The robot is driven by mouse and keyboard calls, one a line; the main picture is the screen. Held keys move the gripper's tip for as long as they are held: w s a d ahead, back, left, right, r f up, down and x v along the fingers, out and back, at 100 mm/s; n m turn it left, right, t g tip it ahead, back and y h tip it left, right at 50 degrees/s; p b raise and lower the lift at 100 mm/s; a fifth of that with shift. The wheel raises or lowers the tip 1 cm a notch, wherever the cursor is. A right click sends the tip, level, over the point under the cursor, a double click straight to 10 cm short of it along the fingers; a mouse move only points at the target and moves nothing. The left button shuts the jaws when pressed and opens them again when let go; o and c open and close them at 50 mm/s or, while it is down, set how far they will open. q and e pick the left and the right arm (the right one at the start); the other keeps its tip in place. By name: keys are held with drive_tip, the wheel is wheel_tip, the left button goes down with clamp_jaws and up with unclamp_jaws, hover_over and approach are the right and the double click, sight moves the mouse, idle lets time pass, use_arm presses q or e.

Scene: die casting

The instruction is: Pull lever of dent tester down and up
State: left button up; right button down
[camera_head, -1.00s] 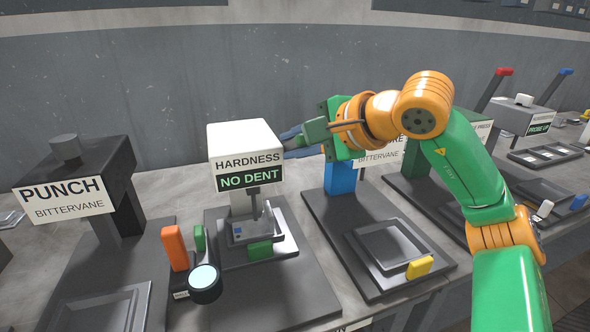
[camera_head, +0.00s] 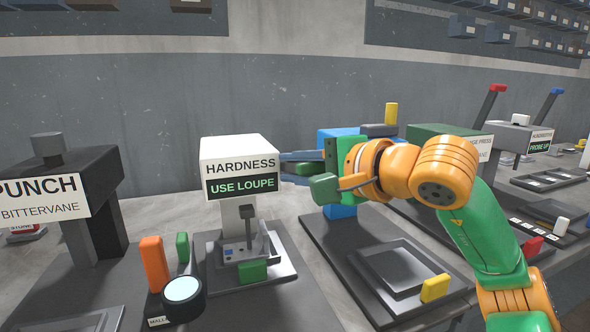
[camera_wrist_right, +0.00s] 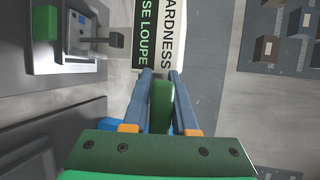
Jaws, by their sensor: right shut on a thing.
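The dent tester is the white box (camera_head: 238,150) marked HARDNESS at centre left in the head view, its display reading USE LOUPE. In the right wrist view its face (camera_wrist_right: 155,25) is at the top. My right gripper (camera_head: 285,168) is at the tester's right side. In the right wrist view the blue fingers of my right gripper (camera_wrist_right: 160,76) are on both sides of a green handle (camera_wrist_right: 161,105), apparently the lever, and shut on it. My left gripper is not in view.
The punch (camera_head: 95,165) stands on the left. A tray (camera_head: 395,268) with a yellow block (camera_head: 435,288) lies below my right arm. More presses stand at right.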

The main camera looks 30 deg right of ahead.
sight(319, 171)
drive_tip(key=shift+f, duration=0.2)
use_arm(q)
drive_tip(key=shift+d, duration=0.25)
use_arm(e)
drive_tip(key=c, duration=0.7)
unclamp_jaws()
drive_tip(key=shift+w+a, duration=0.1)
drive_tip(key=shift+r, duration=0.1)
drive_tip(key=v, duration=0.7)
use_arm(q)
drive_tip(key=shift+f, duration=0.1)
